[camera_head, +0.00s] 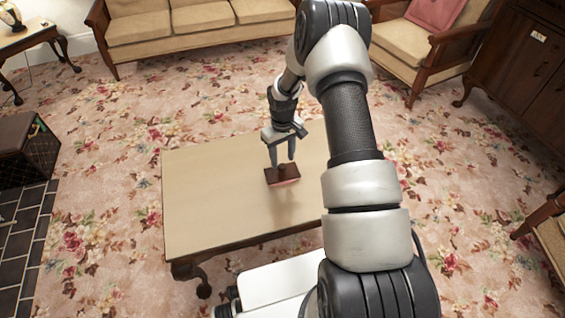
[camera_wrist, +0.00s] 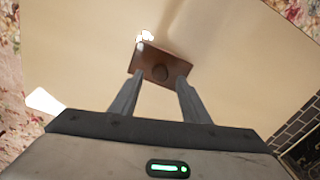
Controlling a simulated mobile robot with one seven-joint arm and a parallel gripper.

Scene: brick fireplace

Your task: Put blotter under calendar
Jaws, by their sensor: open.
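The blotter (camera_head: 271,178) looks like a small dark brown wooden block with a round knob on top and a pinkish lower edge. It sits on the pale tabletop (camera_head: 215,195). In the wrist view the blotter (camera_wrist: 172,60) lies just beyond my fingertips, with its knob lined up between them. My gripper (camera_head: 282,163) points down above the blotter, open and empty; it also shows in the wrist view (camera_wrist: 161,77). I cannot tell whether the fingertips are level with the knob. I cannot make out a calendar for certain.
A small white item (camera_head: 538,37) shows against the dark cabinet (camera_head: 515,75) at the upper right. A sofa (camera_head: 190,25), an armchair (camera_head: 415,45) and a side table (camera_head: 30,38) stand around. A dark box (camera_head: 30,150) is at the left. The tabletop is otherwise clear.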

